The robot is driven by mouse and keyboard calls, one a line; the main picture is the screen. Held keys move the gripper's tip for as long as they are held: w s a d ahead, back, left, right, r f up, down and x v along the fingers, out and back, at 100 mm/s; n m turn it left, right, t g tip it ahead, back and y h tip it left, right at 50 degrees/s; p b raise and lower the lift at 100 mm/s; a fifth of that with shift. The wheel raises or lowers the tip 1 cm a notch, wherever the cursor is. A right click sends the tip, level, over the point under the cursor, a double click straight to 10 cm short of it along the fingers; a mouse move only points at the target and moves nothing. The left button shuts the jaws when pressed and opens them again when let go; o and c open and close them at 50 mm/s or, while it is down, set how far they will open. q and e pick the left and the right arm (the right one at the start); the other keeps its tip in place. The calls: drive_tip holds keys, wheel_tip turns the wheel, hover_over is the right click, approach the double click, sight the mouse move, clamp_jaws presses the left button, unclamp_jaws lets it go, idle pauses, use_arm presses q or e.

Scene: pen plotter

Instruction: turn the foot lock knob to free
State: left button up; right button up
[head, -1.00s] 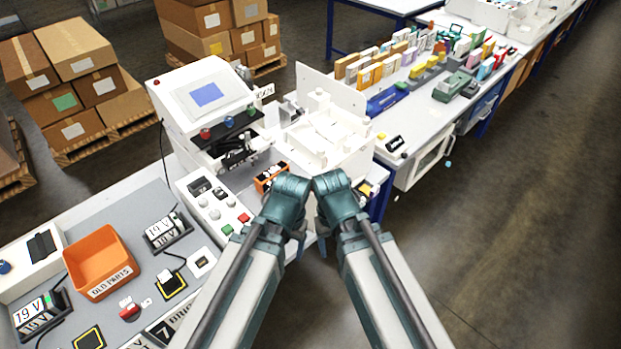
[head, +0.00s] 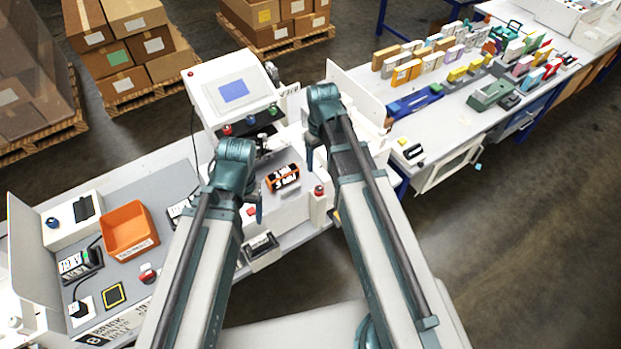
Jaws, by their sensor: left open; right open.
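The white machine (head: 205,95) with a tilted blue screen (head: 234,91) stands at the back centre of the bench. I cannot tell which part is the foot lock knob. A small red knob (head: 319,190) tops a white post right of an orange holder (head: 283,178). My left gripper (head: 257,208) hangs left of that holder, near a red button (head: 250,211). My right gripper (head: 310,156) is above and right of the holder, in front of the machine's white panels. Both are open and look empty; their fingers are small and partly hidden by the wrists.
A black block (head: 262,246) is at the front edge. The right bench (head: 440,135) holds many coloured boxes. My forearms cover much of the bench front.

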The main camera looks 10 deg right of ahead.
sight(319, 189)
drive_tip(key=shift+f, duration=0.15)
wheel_tip(319, 189, down, 14)
drive_tip(key=b, duration=1.4)
drive_tip(key=shift+r, duration=0.2)
clamp_jaws()
